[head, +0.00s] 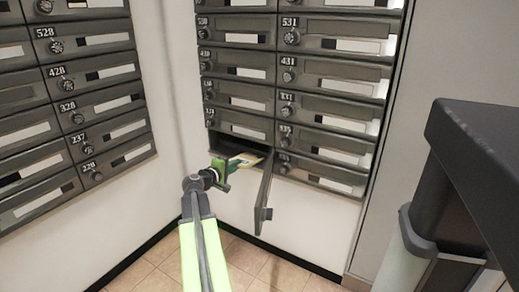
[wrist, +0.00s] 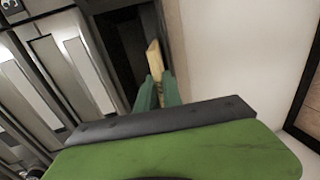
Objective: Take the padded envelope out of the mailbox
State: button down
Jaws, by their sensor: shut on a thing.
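The open mailbox (head: 226,143) is in the bottom row of the right-hand bank in the head view. Its door (head: 263,203) hangs open to the right of my gripper. My green gripper (head: 232,166) is at the mailbox opening. It is shut on the padded envelope (head: 248,160), a tan, flat piece whose end shows beyond the fingers. In the wrist view, the envelope (wrist: 154,57) stands between the green fingertips (wrist: 158,90), in front of the dark compartment (wrist: 122,45). I cannot tell how much of the envelope is still inside.
Closed mailboxes (head: 330,110) fill the wall above and to the right. Another bank (head: 80,90) stands on the left wall. A dark piece of furniture (head: 480,150) stands at the right. The tiled floor (head: 255,265) below the mailboxes is clear.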

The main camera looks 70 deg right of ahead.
jog(key=f+v, duration=0.1)
jog(key=v, duration=0.6)
jog(key=shift+w+a+f, duration=0.2)
jog(key=shift+a, duration=0.35)
jog(key=x, duration=0.2)
jog(key=r+x, duration=0.1)
jog(key=x, duration=0.5)
jog(key=shift+s+d+r, duration=0.1)
jog(key=shift+d+r, duration=0.1)
jog(key=shift+r, duration=0.1)
jog(key=shift+a+r, duration=0.1)
